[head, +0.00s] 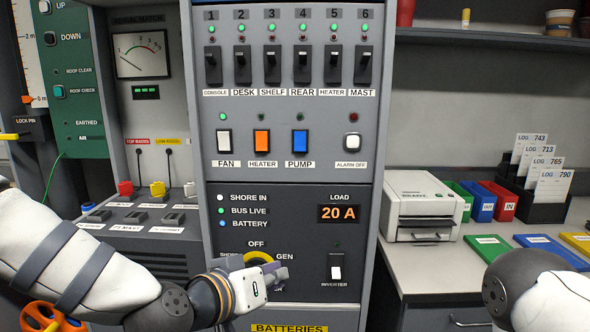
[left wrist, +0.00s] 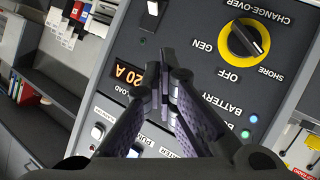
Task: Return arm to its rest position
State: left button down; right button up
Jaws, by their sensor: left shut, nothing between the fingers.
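My left arm (head: 75,245) reaches in from the left in the head view. Its gripper (head: 283,272) is in front of the lower panel, just below the GEN label. In the left wrist view its dark fingers (left wrist: 164,80) are together with nothing between them. The yellow and black change-over knob (left wrist: 242,40) is clear of the fingers in that view, its white pointer towards SHORE. In the head view the gripper hides most of the knob (head: 258,256). My right arm (head: 530,290) shows at the lower right; its gripper is out of view.
The panel (head: 290,180) carries breaker switches, rockers and an orange load display (head: 338,213) reading 20 A. The inverter switch (head: 336,267) is right of my left gripper. A printer (head: 422,203) and coloured trays (head: 502,200) stand on the right-hand counter.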

pick_arm(q)
jog(key=s+a+f+g+y, duration=0.1)
jog(key=s+a+f+g, duration=0.2)
jog(key=s+f, duration=0.65)
jog(key=s+a+f+g+y, duration=0.25)
jog(key=s+f, duration=0.35)
jog(key=f, duration=0.6)
jog(key=s+a+f+g+y, duration=0.1)
jog(key=s+a+f+g, duration=0.1)
jog(key=s, duration=0.6)
jog(key=s+a+f+n+g+y, duration=0.1)
jog(key=s+a+f+g, duration=0.2)
jog(key=s+a, duration=0.4)
jog(key=s+a+f+g+y, duration=0.1)
jog(key=s+a+f+g, duration=0.1)
jog(key=s, duration=0.7)
jog(key=a+f, duration=0.1)
jog(key=a, duration=0.1)
jog(key=shift+a+f, duration=0.3)
jog(key=shift+y, duration=0.25)
pick_arm(e)
jog(key=shift+s, duration=0.1)
jog(key=shift+c, duration=0.2)
